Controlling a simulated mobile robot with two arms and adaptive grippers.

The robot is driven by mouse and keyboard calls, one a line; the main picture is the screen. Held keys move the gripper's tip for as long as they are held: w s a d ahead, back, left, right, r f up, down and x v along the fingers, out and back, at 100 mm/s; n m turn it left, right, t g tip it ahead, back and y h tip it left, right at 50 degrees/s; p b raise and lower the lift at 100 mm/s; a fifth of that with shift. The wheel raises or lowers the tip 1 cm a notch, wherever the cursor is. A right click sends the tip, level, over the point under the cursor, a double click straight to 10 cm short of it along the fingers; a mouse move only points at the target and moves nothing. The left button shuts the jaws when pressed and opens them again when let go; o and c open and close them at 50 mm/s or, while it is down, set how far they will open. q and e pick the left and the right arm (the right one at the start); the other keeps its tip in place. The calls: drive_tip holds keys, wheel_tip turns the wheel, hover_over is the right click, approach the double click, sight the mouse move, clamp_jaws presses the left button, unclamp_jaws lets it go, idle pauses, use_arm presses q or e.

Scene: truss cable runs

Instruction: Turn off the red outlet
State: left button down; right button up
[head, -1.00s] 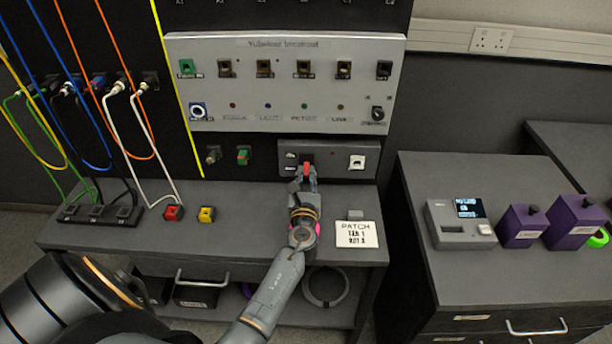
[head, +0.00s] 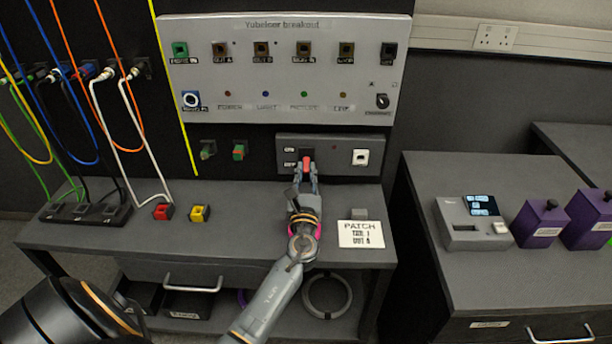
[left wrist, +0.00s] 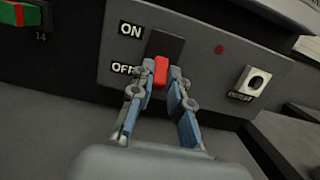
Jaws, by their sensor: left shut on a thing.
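The red lever (head: 307,163) sits on a black switch plate in the grey switch panel (head: 340,143) below the breakout board. In the left wrist view the red lever (left wrist: 160,70) hangs at the lower part of its black plate, level with the OFF label (left wrist: 123,68) and below the ON label (left wrist: 131,29). My left gripper (head: 308,172) reaches up to the panel, its fingers on both sides of the lever. In the left wrist view the fingers (left wrist: 160,82) are shut on it. My right gripper is not in view.
A small dark red lamp (left wrist: 219,49) and a white rocker (head: 360,158) are right of the lever. A PATCH card (head: 361,234), a red block (head: 162,211) and a yellow block (head: 200,213) are on the bench. Cables hang at the left. The bench near the gripper is mostly clear.

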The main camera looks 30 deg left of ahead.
use_arm(q)
drive_tip(key=c, duration=1.3)
unclamp_jaws()
drive_tip(key=v, duration=1.2)
